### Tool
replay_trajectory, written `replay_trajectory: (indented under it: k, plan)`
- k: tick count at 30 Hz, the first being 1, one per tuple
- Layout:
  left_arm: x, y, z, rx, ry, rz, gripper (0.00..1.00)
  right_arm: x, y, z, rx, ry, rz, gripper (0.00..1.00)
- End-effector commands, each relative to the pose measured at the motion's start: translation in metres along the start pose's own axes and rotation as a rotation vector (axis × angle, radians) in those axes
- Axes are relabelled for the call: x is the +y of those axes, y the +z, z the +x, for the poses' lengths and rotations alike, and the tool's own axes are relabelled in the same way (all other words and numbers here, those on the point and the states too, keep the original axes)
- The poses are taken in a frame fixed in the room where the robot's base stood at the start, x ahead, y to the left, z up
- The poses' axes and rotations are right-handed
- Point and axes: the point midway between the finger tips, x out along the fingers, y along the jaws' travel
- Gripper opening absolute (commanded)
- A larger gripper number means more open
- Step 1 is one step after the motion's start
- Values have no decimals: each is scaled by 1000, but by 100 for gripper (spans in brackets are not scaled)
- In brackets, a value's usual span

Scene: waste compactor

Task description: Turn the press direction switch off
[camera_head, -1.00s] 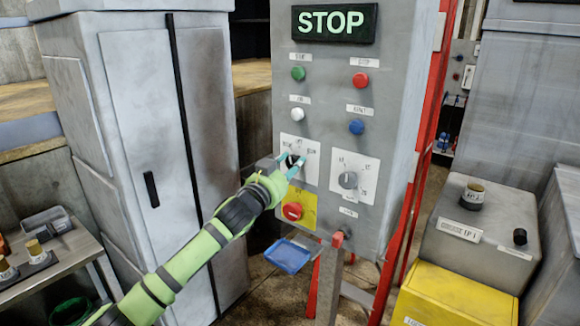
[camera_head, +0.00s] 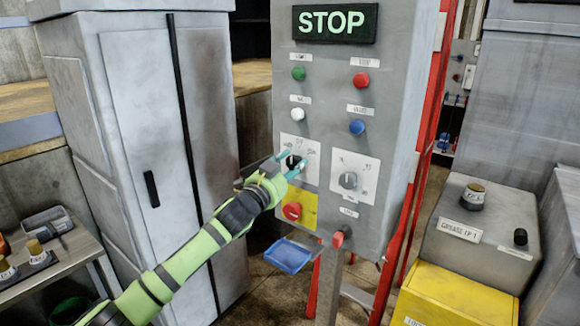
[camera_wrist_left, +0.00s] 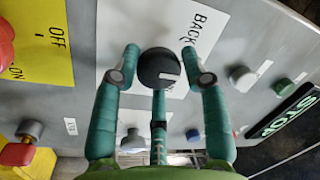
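The press direction switch is a black round knob (camera_head: 292,161) on a white plate (camera_head: 299,178) on the grey control panel. In the left wrist view the knob (camera_wrist_left: 158,66) has a short white mark on its face, and the plate beside it reads "BACK". My left gripper (camera_head: 289,163) is at the knob, with one teal finger on each side. In the left wrist view the fingers of this gripper (camera_wrist_left: 159,52) are spread, with a gap between each finger and the knob. My right gripper is not in view.
A second white plate with a grey knob (camera_head: 348,180) is to the right. A red knob on yellow (camera_head: 292,211) is just below. Green, red, white and blue buttons are above, under a lit STOP sign (camera_head: 335,23). A grey cabinet (camera_head: 150,150) stands left.

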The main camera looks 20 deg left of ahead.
Motion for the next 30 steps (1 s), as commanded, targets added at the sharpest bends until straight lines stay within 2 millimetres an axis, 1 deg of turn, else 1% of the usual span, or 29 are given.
replay_trajectory:
  k: [1,10,14,17,20,27,30]
  plan:
    - [-3,-4,0,6,-5,0,64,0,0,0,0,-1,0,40]
    - [0,0,0,0,-1,-1,64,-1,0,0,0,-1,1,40]
    - [1,1,-6,-1,1,-1,64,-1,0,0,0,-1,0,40]
    - [1,2,-17,-3,1,-1,64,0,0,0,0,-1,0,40]
    - [1,0,-33,0,1,1,64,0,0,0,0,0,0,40]
    - [1,0,-82,-1,1,1,64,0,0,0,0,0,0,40]
    - [1,0,-99,-1,1,0,64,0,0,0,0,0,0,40]
